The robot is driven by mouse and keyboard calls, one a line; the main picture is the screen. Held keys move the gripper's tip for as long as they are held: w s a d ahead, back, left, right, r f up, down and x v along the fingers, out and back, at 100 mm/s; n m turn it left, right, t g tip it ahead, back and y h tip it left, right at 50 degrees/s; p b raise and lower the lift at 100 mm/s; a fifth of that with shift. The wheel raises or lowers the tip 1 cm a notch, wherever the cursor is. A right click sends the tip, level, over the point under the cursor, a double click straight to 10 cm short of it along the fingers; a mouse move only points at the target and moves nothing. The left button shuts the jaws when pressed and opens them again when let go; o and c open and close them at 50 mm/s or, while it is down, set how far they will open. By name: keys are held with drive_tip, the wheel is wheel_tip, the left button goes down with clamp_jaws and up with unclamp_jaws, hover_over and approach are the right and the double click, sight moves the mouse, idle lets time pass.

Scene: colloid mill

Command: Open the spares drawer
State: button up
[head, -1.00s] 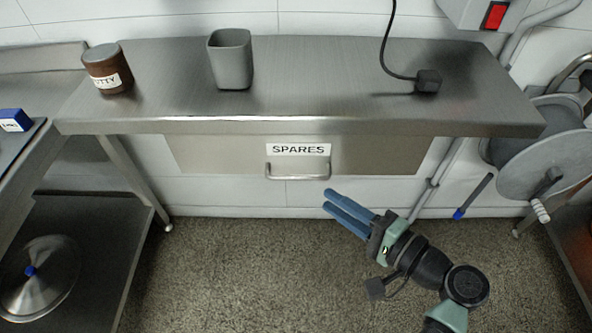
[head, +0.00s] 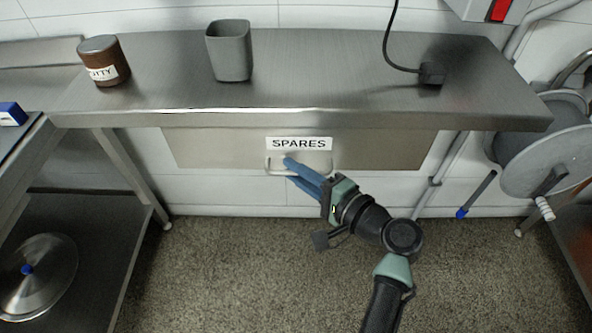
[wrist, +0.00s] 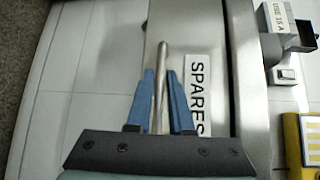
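The spares drawer (head: 380,150) is a flat metal front under the steel bench, with a white SPARES label (head: 298,143). It looks shut. Its bar handle (head: 327,167) sits below the label. My gripper (head: 288,165) has blue fingers and reaches the left part of the handle, covering some of it. In the wrist view the handle bar (wrist: 161,60) runs between the two fingertips of my gripper (wrist: 161,82). The fingers stand apart on either side of the bar, with no clear grip on it. The label (wrist: 197,95) shows just right of them.
On the bench top (head: 320,75) stand a grey cup (head: 229,52), a brown jar (head: 103,62) and a black plug with cable (head: 431,73). The floor (head: 230,265) before the drawer is clear.

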clamp_jaws()
drive_tip(key=shift+s, duration=0.1)
idle(1.2)
